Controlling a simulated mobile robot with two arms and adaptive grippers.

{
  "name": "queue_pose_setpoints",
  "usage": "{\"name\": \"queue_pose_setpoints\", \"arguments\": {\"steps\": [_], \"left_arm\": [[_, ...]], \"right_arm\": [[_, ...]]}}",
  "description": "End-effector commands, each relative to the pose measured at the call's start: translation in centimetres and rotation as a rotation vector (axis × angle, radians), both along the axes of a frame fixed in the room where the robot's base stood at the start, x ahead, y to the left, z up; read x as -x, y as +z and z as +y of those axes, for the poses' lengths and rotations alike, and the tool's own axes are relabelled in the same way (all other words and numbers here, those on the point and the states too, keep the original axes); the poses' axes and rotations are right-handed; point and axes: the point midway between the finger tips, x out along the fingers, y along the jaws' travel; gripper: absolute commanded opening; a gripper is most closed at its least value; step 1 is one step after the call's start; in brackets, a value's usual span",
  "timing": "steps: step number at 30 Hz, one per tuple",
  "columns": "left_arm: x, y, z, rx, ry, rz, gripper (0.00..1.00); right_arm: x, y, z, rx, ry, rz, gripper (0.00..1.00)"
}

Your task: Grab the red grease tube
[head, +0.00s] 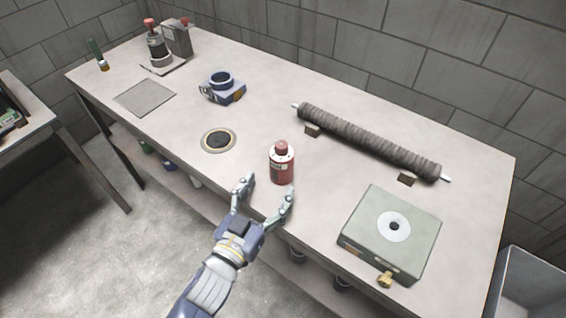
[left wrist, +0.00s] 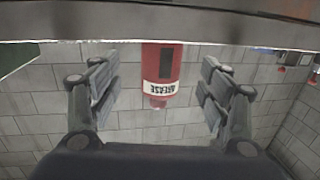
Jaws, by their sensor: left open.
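The red grease tube (head: 282,166) stands upright on the workbench near its front edge. It has a white shoulder and a red cap. In the left wrist view the grease tube (left wrist: 161,72) appears upside down, with its "GREASE" label showing between the fingers. My left gripper (head: 265,190) is open and empty, just in front of the tube at the bench's front edge. In the left wrist view my left gripper (left wrist: 158,88) has its two fingers spread wide on both sides of the tube, apart from it. My right gripper is not in view.
The workbench (head: 270,84) holds a wrapped mesh roller (head: 370,141), a green box (head: 372,228) with a round disc to the right, a round dark-centred disc (head: 218,140), a blue clamp-like part (head: 222,88) and a grey plate (head: 145,97). Bare bench surrounds the tube.

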Motion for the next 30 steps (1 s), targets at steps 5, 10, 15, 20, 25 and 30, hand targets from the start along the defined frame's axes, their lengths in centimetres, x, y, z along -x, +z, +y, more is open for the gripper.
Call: {"name": "queue_pose_setpoints", "arguments": {"steps": [5,10,15,20,25,30], "left_arm": [[-2.0,-0.1,-0.9,0.000,0.000,-0.002,0.71],[-2.8,-0.1,-1.3,0.000,0.000,0.000,0.71],[-4.3,0.3,-1.8,-0.001,0.001,-0.004,0.71],[-6.2,0.4,-2.6,0.000,0.000,-0.001,0.71],[-7.3,0.4,-3.2,0.000,0.000,0.001,0.71],[-7.5,0.4,-3.3,0.000,0.000,0.002,0.71]], "right_arm": [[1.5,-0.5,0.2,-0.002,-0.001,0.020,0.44],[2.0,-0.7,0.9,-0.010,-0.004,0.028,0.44],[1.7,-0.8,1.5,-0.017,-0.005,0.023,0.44],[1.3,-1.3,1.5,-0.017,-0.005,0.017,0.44],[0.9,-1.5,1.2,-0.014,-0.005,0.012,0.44],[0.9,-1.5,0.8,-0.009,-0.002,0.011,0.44]]}}
